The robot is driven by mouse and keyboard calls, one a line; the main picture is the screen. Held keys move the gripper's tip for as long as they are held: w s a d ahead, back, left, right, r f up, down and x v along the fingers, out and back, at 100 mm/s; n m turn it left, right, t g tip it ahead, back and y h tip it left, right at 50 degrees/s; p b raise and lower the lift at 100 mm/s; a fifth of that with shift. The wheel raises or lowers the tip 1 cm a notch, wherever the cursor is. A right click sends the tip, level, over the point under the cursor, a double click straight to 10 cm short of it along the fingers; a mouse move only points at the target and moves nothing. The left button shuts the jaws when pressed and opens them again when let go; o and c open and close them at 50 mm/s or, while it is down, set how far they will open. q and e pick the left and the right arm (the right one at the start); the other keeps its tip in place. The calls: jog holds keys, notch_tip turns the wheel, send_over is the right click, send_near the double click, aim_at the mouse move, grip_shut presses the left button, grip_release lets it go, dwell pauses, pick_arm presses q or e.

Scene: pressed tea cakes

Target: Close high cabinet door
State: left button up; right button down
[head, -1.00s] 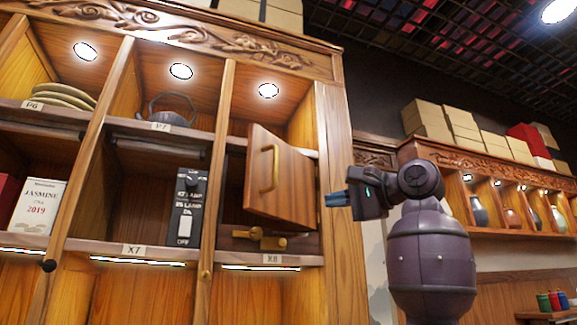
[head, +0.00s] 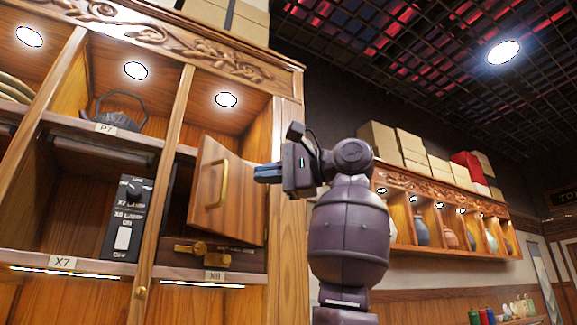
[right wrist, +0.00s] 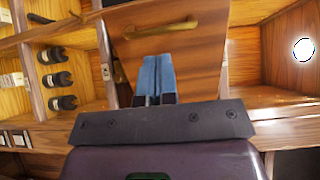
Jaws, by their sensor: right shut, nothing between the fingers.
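The high cabinet door (head: 229,205) is a brown wooden panel with a brass bar handle (head: 222,183). It stands open, swung out from the compartment above the X8 label. My right gripper (head: 256,174) has blue fingers, shut and empty, and its tips overlap the door's right edge in the head view. In the right wrist view the shut fingers (right wrist: 156,62) lie over the door panel (right wrist: 200,70), just below the handle (right wrist: 162,29). I cannot tell whether they touch the door. My left gripper is not in view.
Left of the door stand a black X8 lamp switch box (head: 127,218) and a dark teapot (head: 113,112) on a shelf. Brass fittings (head: 203,252) sit below the door. A wall shelf with vases (head: 421,231) is at the right.

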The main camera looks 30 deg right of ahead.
aim_at(226, 179)
jog(key=p+x, duration=0.1)
jog(key=x, duration=0.3)
jog(key=shift+w+a, duration=0.1)
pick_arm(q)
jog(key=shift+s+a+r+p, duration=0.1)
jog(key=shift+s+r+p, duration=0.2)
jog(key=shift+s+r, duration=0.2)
pick_arm(e)
jog(key=shift+x, duration=0.8)
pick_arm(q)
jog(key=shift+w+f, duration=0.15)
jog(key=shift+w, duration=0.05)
